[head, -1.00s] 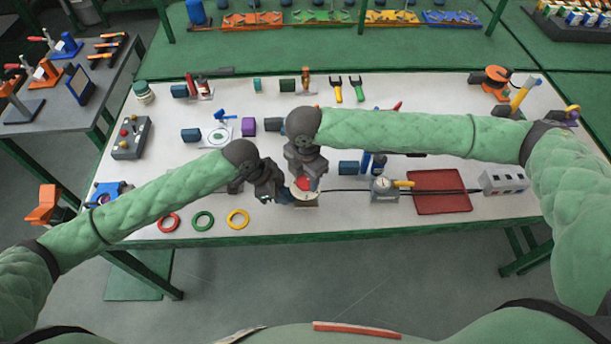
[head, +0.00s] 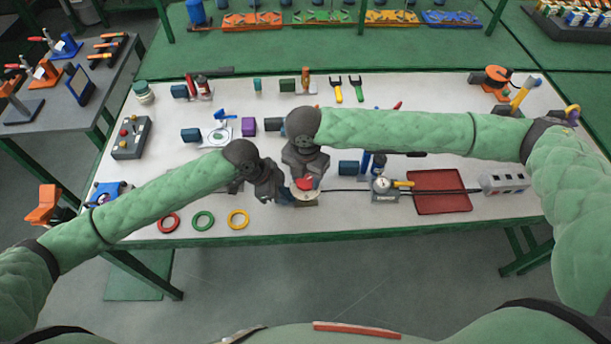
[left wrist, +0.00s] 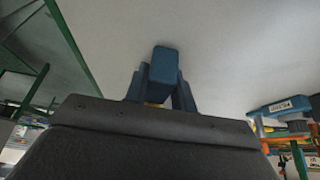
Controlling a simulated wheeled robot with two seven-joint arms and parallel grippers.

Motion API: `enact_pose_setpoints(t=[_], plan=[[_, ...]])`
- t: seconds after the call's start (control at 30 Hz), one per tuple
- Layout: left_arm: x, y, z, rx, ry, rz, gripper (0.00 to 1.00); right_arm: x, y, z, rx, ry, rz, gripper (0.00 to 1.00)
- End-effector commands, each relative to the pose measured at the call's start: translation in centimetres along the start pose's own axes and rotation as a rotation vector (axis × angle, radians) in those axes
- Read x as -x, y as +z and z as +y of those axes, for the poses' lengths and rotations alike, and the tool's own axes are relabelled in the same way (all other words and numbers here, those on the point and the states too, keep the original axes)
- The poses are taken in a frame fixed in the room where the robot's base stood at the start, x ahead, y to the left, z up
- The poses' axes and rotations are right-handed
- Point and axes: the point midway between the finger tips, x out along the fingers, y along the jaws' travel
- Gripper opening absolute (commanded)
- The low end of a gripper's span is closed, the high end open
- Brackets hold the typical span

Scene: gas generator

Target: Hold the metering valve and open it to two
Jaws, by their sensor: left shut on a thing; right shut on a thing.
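The metering valve (head: 306,198) stands near the front middle of the white table, with a pale dial base and a red knob (head: 304,184) on top. My left gripper (head: 288,198) reaches it from the left, low down, and is shut on a blue part (left wrist: 164,66) that shows between its fingers in the left wrist view. I take this part to belong to the valve. My right gripper (head: 306,177) comes down from above and is shut on the red knob. The dial marks are too small to read.
A gauge block (head: 385,189) with a yellow lever and a red tray (head: 440,191) stand to the right, along a black cable. Red, green and yellow rings (head: 203,221) lie at the front left. Blue blocks (head: 349,168) stand behind the valve.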

Motion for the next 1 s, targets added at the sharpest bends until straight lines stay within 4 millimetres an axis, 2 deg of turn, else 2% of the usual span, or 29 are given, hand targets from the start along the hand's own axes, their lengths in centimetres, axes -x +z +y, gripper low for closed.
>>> enact_pose_setpoints(t=[0.03, 0.07, 0.1, 0.37, 0.53, 1.0], plan=[[0.0, 0.1, 0.0, 0.001, 0.000, -0.001, 0.00, 0.0, -0.1, 0.0, 0.001, 0.000, 0.001, 0.24], [0.0, 0.1, 0.0, 0.001, 0.000, -0.001, 0.00, 0.0, -0.1, 0.0, 0.000, 0.000, 0.001, 0.48], [0.0, 0.1, 0.0, 0.001, 0.000, -0.001, 0.00, 0.0, -0.1, 0.0, 0.000, 0.000, 0.001, 0.56], [0.0, 0.1, 0.0, 0.001, 0.000, -0.001, 0.00, 0.0, 0.0, 0.0, 0.000, 0.000, 0.000, 0.56], [0.0, 0.0, 0.0, 0.001, 0.000, -0.001, 0.00, 0.9, 0.0, 0.0, -0.001, 0.001, -0.001, 0.56], [0.0, 0.0, 0.0, 0.000, 0.000, -0.001, 0.00, 9.1, 0.0, 0.1, 0.000, 0.002, -0.001, 0.56]])
